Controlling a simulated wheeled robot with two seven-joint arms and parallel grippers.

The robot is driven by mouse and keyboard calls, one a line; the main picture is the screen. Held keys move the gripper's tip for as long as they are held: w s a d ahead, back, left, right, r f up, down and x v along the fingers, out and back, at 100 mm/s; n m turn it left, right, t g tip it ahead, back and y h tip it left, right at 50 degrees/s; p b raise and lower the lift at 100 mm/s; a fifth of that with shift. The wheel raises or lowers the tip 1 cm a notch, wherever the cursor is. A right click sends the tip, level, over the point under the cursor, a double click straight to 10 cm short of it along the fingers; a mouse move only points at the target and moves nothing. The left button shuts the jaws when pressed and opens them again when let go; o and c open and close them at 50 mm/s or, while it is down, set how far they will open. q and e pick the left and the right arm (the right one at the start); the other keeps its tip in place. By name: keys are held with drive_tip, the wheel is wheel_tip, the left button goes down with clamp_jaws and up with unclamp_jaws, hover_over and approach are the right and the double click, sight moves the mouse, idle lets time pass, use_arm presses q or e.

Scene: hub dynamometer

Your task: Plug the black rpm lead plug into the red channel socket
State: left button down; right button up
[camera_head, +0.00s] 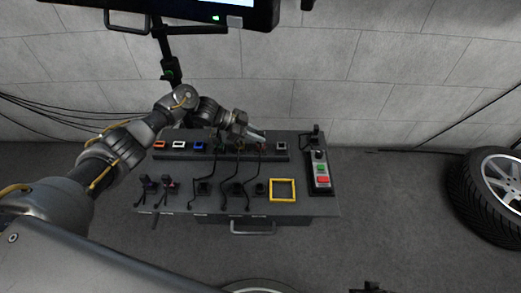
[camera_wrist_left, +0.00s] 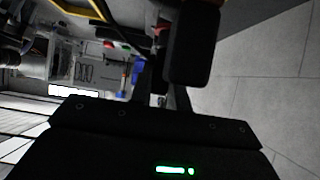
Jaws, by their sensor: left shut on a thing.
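My left gripper (camera_head: 257,135) reaches over the back of the bench, at the right part of the socket row. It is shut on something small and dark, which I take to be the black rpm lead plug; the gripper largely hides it. A small reddish socket (camera_head: 261,147) shows just below the fingertips, and an orange-red one (camera_head: 159,144) is at the row's left end. I cannot tell whether the held plug touches a socket. In the left wrist view a dark gripper finger (camera_wrist_left: 190,45) fills the upper middle, with a small red part beside it. My right gripper is not visible.
The grey bench (camera_head: 320,205) carries white (camera_head: 178,144) and blue (camera_head: 199,146) sockets, black leads, a yellow square frame (camera_head: 282,181) and a button box (camera_head: 320,170) at right. A monitor (camera_head: 215,12) hangs above. A wheel (camera_head: 500,183) stands far right.

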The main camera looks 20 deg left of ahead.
use_arm(q)
drive_tip(key=shift+s+f+b, duration=0.2)
drive_tip(key=shift+f+b, duration=0.1)
drive_tip(key=shift+f, duration=0.75)
drive_tip(key=c, duration=1.2)
unclamp_jaws()
drive_tip(key=shift+w+a, duration=0.1)
drive_tip(key=shift+c, duration=0.2)
drive_tip(key=shift+r, duration=0.1)
drive_tip(key=shift+a+r, duration=0.25)
drive_tip(key=shift+a, duration=0.1)
drive_tip(key=p+v, duration=0.1)
drive_tip(key=v, duration=0.9)
drive_tip(key=shift+p, duration=0.3)
drive_tip(key=shift+d+r, duration=0.1)
